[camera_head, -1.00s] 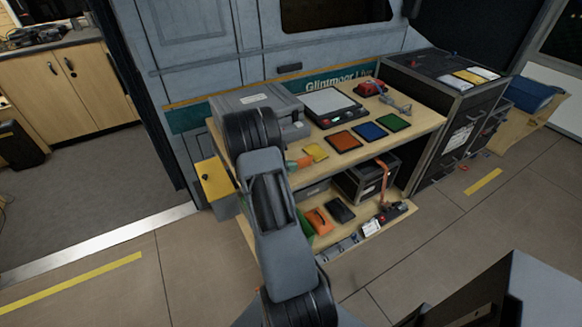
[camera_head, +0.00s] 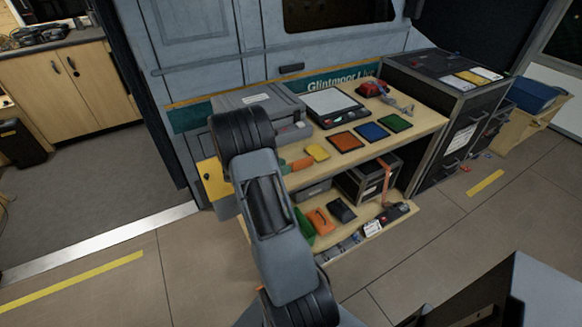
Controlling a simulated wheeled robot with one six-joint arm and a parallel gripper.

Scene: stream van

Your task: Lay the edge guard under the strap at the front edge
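An orange strap (camera_head: 386,178) hangs down the front of a dark case (camera_head: 366,180) on the lower shelf, crossing its front top edge. A small yellow piece (camera_head: 318,152) shows at the shelf unit's upper front, just right of my arm. An orange piece (camera_head: 301,163) lies between it and my arm. I cannot tell whether the yellow piece is the edge guard, or whether the orange piece belongs to my gripper. My arm hides most of the gripper area, so its fingers and any hold are unclear. The strap is well to the right of my arm.
The upper shelf (camera_head: 415,133) holds a grey case (camera_head: 258,100), a scale (camera_head: 333,106) and red, blue and green pads. The lower shelf holds a green item, an orange item (camera_head: 320,220) and a black item (camera_head: 342,210). A dark cabinet (camera_head: 440,110) stands right.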

